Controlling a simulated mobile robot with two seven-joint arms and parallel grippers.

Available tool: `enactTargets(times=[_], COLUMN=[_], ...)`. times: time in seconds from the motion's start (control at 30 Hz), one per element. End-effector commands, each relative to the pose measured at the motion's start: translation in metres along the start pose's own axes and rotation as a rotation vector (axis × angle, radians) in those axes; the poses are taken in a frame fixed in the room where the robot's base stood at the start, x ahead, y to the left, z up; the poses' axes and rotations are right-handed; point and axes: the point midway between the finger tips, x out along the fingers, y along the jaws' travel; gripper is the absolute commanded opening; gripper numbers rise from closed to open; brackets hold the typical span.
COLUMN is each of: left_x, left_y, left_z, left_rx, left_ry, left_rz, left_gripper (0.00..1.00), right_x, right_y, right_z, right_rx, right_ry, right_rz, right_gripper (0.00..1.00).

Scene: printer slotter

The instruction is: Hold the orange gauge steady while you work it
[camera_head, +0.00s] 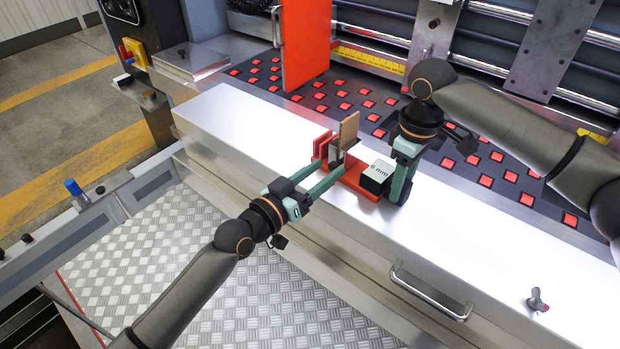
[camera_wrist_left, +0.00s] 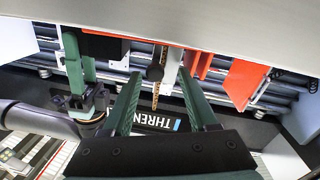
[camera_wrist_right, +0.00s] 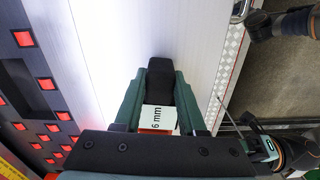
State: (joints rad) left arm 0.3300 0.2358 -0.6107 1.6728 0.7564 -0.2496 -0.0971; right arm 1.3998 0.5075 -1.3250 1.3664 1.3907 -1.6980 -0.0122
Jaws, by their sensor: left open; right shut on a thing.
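The orange gauge (camera_head: 357,180) lies on the light metal ledge. It has upright orange fins (camera_head: 322,145) at its left end and a dark block with a white "6 mm" face (camera_head: 376,177) at its right end. A tan plate (camera_head: 349,130) stands upright by the fins, with a grey metal piece below it. My right gripper (camera_wrist_right: 158,100) is shut on the gauge at the block; the "6 mm" face shows between its fingers. My left gripper (camera_head: 337,164) is open, its fingertips near the fins and the tan plate. Whether they touch anything, I cannot tell.
A red upright panel (camera_head: 305,45) stands behind the ledge. A dark bed with red squares (camera_head: 490,180) lies behind and to the right. A bar handle (camera_head: 430,292) and a small knob (camera_head: 538,300) are at the front right. The ledge (camera_head: 225,115) is clear at left.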

Motion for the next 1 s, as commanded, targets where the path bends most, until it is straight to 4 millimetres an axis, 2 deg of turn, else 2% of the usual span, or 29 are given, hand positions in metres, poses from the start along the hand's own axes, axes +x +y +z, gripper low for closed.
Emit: enactTargets(times=[0.17,0.4,0.6,0.77,1.0], left_x=[-0.023,-0.075,-0.106,-0.117,-0.118], left_y=[-0.001,-0.001,-0.001,-0.001,-0.001], left_z=[0.001,0.001,0.001,0.0,0.0], left_rx=[0.001,0.003,0.002,0.001,0.001], left_ry=[-0.002,-0.004,-0.002,-0.001,0.0], left_rz=[-0.002,-0.001,-0.003,-0.002,-0.002], left_gripper=[0.59,0.59,0.59,0.59,0.59], right_x=[0.001,0.001,0.001,0.001,0.001], right_y=[0.0,0.0,0.0,0.0,0.0], right_z=[0.0,0.0,0.0,0.0,0.0], right_rx=[0.003,0.002,0.001,0.001,0.0], right_ry=[-0.001,-0.001,-0.001,0.0,0.0], right_rz=[0.001,0.001,0.0,0.0,0.0], right_gripper=[0.0,0.0,0.0,0.0,0.0])
